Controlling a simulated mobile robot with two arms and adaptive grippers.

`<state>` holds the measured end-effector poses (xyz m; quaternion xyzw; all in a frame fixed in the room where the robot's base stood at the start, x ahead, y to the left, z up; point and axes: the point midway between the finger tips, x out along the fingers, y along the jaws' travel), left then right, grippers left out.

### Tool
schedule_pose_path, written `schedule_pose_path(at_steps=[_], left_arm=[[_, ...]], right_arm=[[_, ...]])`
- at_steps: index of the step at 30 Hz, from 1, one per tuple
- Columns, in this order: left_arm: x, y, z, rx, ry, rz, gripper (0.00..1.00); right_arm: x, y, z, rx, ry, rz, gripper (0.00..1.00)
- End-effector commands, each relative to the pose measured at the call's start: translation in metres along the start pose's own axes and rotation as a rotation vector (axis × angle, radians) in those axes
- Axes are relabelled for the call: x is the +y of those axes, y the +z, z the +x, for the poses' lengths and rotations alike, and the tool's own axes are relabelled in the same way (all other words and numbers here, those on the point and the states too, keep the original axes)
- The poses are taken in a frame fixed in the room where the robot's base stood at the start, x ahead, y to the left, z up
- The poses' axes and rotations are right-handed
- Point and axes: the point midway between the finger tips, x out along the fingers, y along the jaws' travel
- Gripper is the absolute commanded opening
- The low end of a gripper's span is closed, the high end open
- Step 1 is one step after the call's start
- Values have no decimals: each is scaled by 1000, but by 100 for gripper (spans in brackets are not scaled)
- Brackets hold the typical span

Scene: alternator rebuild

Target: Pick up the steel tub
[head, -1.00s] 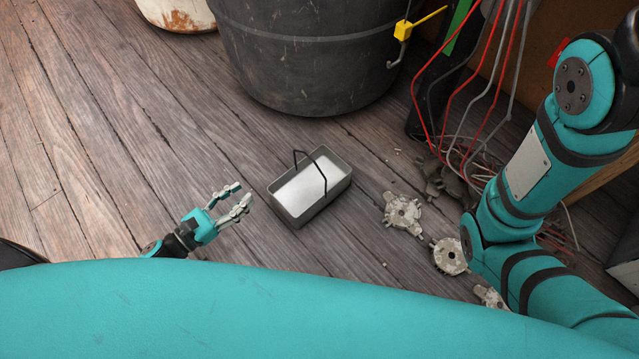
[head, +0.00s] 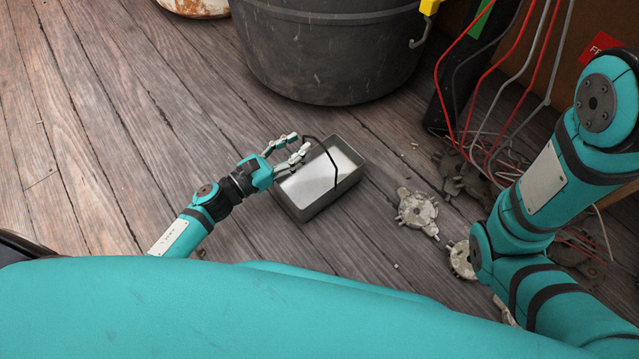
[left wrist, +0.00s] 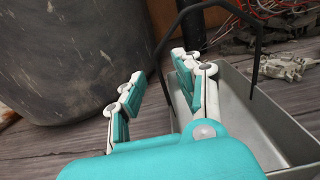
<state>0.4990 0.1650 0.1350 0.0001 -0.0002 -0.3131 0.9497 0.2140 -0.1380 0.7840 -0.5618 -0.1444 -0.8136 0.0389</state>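The steel tub (head: 345,189) is a grey rectangular tub with a bright inside and a thin black handle (head: 333,172) arched over it. It stands upright on the wooden floor. My left gripper (head: 297,145) is over the tub's left end, fingers apart and empty, with the handle just beyond the fingertips. In the left wrist view the open fingers (left wrist: 155,75) show with the tub (left wrist: 255,125) to the right and the handle (left wrist: 206,8) rising in front. I cannot tell if a finger touches the handle. My right gripper is out of view.
A large dark bin (head: 330,50) stands behind the tub. Corroded metal parts (head: 417,212) lie to the right of the tub, with red and grey cables (head: 487,80) hanging behind them. My right arm fills the right side. The floor at left is clear.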

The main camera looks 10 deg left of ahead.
Motion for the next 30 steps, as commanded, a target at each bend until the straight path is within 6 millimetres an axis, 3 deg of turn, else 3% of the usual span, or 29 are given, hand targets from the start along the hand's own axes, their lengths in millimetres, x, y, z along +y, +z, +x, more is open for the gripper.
schedule_pose_path(at_steps=[1,6,13,21,30], left_arm=[[0,-6,9,-3,-3,5,34],[0,-2,26,-1,-1,2,34],[0,-1,28,1,1,-1,34],[0,-1,28,1,1,-1,1],[0,-1,28,0,0,-1,0]], right_arm=[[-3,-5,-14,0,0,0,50],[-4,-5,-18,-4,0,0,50],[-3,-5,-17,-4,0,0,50],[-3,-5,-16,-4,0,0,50],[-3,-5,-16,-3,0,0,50]])
